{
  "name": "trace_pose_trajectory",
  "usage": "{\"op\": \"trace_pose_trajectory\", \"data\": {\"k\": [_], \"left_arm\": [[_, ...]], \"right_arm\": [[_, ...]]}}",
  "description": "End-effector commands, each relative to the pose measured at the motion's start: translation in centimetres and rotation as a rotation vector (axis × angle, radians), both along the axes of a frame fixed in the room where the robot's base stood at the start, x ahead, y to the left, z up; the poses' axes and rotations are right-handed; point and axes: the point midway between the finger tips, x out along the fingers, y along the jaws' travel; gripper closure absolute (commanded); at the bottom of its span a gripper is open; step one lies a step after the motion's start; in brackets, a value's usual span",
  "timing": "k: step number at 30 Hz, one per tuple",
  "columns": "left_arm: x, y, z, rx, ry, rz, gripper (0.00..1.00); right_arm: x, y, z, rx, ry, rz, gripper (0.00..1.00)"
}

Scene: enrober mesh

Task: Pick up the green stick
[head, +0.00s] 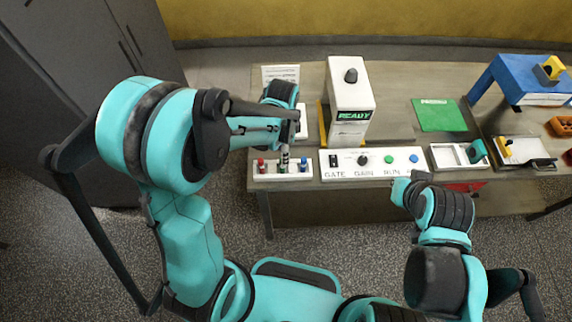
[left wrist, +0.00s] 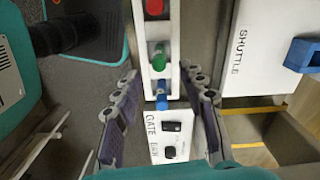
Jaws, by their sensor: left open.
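The green stick (left wrist: 159,63) stands in a white rack (left wrist: 147,85) between a red stick (left wrist: 155,7) and a blue stick (left wrist: 161,95). In the head view the rack (head: 258,177) is at the table's front left, and the green stick (head: 282,168) is partly hidden by my left gripper (head: 285,152). In the left wrist view the left gripper (left wrist: 163,84) is open, with one finger on each side of the rack line. Nothing is held between its fingers. My right arm is at the lower right; its fingers do not show.
A white control panel (head: 375,170) with a switch, knob and buttons adjoins the rack. A white box marked READY (head: 350,92) stands behind it. A green mat (head: 439,115), white tray (head: 445,158) and blue stand (head: 520,78) are to the right. Grey cabinets (head: 80,60) stand at left.

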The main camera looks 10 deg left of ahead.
Motion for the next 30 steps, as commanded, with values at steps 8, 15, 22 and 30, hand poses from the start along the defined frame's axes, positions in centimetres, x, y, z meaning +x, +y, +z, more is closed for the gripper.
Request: {"op": "trace_pose_trajectory", "data": {"k": [8,15,22,30], "left_arm": [[-0.2,0.2,-4.1,0.0,-0.001,0.002,0.59],[-0.2,0.2,-6.4,0.0,-0.002,0.003,0.59],[-0.2,0.2,-6.3,0.0,-0.002,0.003,0.64],[-0.2,0.2,-6.3,0.0,-0.002,0.003,1.0]], "right_arm": [[0.0,0.0,-1.2,0.0,0.0,0.0,1.0],[0.0,0.0,-1.7,0.0,0.0,0.0,1.0],[0.0,0.0,-1.6,0.0,0.0,0.0,1.0],[0.0,0.0,-1.6,0.0,0.0,0.0,1.0]]}}
